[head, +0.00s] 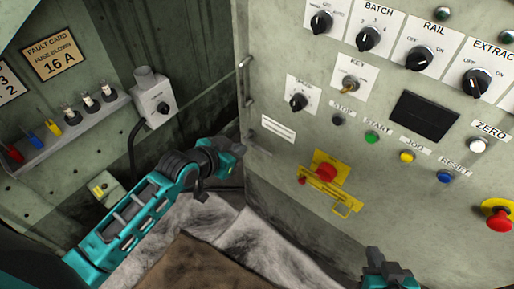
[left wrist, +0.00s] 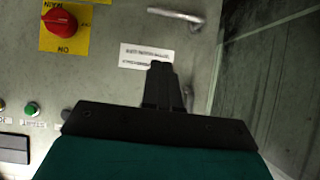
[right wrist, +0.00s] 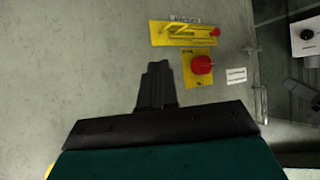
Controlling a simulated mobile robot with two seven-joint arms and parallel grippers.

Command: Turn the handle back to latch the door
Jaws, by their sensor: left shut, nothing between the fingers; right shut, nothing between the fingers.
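The grey panel door (head: 270,60) carries a metal lever handle (head: 268,152) low by its left edge. In the left wrist view the handle (left wrist: 175,15) lies nearly crosswise at the top, with one end at the door's edge. My left gripper (head: 236,150) is shut and empty, just left of the handle in the head view. In the left wrist view its fingers (left wrist: 158,85) are apart from the handle, over the white label. My right gripper (head: 385,262) is shut and empty, low in front of the panel. I cannot tell whether the door is fully closed.
A vertical grab bar (head: 245,80) stands above the handle. The red main switch (head: 326,172) and yellow hasp (head: 330,195) are to the right. A grey switch box (head: 155,97) and fuse shelf (head: 75,135) are on the left wall. A brown cloth-like surface (head: 200,265) lies below.

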